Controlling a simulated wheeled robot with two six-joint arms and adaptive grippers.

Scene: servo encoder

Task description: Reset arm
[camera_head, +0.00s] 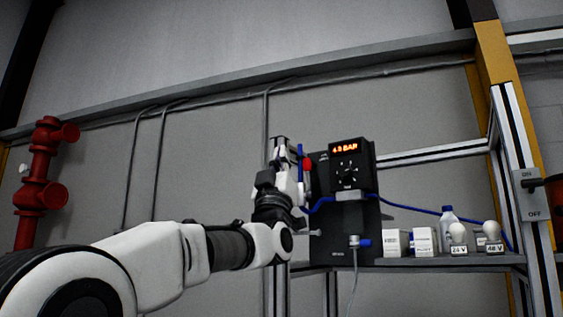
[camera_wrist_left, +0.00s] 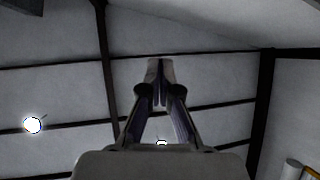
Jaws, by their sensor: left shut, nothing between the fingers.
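My left arm (camera_head: 150,262) comes in from the lower left of the head view and bends upward at the wrist. My left gripper (camera_head: 280,145) points up, just left of the black panel with the red "4.9 BAR" display (camera_head: 346,148). I cannot tell from this view how far the gripper is from the panel. In the left wrist view the gripper fingers (camera_wrist_left: 160,85) meet with nothing between them, against the ceiling. My right gripper is in neither view.
A shelf (camera_head: 470,260) at right holds white boxes (camera_head: 424,241), a bottle (camera_head: 447,221) and bulbs labelled 24 V and 48 V (camera_head: 491,231). An ON/OFF switch box (camera_head: 530,195) is on the frame post. A red pipe (camera_head: 38,185) stands at far left. Blue hose (camera_head: 410,207) runs from the panel.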

